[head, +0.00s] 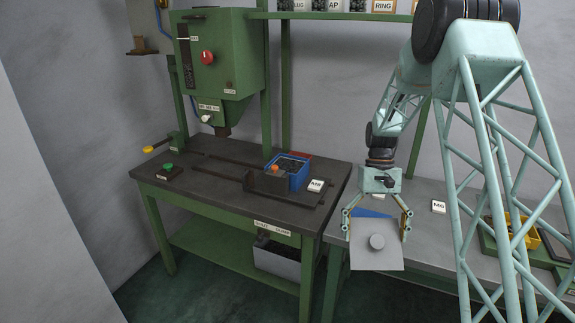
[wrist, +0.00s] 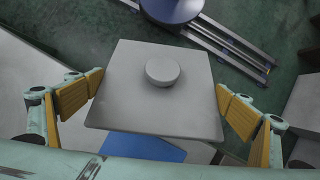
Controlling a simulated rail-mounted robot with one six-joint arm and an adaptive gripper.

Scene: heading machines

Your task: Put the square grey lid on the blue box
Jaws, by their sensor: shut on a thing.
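The square grey lid (head: 377,260) with a round knob is held by its two opposite sides in my gripper (head: 377,232), out in front of the grey bench at the right. In the wrist view the lid (wrist: 155,105) fills the middle, knob up, with a yellow-padded finger of my gripper (wrist: 160,84) at each side. A blue box (head: 289,175) with dark contents stands on the green machine's table, apart from the lid. Another blue surface (head: 371,213) shows behind the lid at the bench, and below it in the wrist view (wrist: 150,147); the lid hides much of it.
The green heading machine (head: 218,65) stands on its table (head: 220,180) at the left. A white tag (head: 316,186) lies beside the blue box. A yellow bin (head: 520,233) stands at the right. A rail (wrist: 235,45) runs along the floor.

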